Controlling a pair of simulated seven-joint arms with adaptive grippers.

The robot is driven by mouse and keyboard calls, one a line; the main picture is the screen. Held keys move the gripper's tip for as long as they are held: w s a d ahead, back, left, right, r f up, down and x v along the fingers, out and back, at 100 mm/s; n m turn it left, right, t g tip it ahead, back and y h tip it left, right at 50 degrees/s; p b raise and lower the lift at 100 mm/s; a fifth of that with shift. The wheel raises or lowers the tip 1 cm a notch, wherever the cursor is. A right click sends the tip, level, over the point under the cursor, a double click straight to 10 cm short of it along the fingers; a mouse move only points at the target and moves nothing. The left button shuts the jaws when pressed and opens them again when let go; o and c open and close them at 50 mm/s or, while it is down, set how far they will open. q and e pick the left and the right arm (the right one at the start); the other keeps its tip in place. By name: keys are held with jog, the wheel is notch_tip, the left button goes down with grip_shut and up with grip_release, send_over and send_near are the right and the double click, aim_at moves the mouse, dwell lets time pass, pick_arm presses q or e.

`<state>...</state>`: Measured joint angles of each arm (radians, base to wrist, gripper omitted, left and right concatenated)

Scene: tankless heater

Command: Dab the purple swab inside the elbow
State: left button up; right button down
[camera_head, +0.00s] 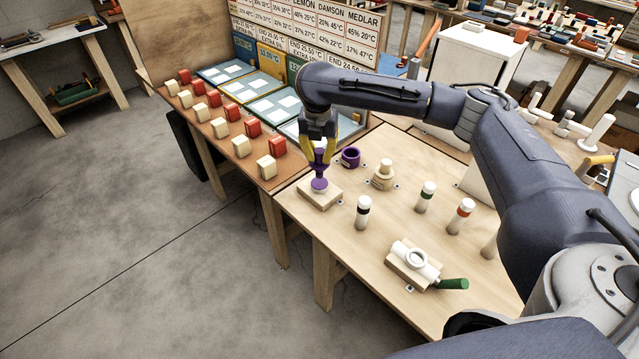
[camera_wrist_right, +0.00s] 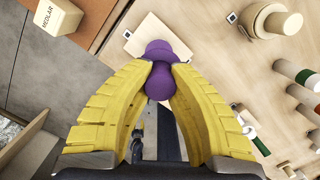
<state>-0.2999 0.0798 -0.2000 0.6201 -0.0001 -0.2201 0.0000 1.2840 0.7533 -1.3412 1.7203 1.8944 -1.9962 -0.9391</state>
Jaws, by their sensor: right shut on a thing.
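My right gripper (camera_head: 319,158) has yellow fingers and is shut on the purple swab (camera_head: 320,183). The swab hangs upright over a small wooden block (camera_head: 319,198) near the table's left edge; I cannot tell whether it touches the block. In the right wrist view the swab (camera_wrist_right: 160,76) sits between the fingertips of the right gripper (camera_wrist_right: 158,72), with the block (camera_wrist_right: 146,32) behind it. A white pipe fitting (camera_head: 416,267) with an open round mouth, which looks like the elbow, lies on a wooden block nearer the front. My left gripper is not in view.
A purple cup (camera_head: 350,157) and a cream stepped fitting (camera_head: 384,175) stand right of the swab. Several banded bottles, such as the black-banded one (camera_head: 363,212), stand on the table (camera_head: 340,248). A green-ended piece (camera_head: 453,284) adjoins the white fitting. Red and cream blocks line the left bench.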

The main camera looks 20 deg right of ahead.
jog(key=shift+r, duration=1.45)
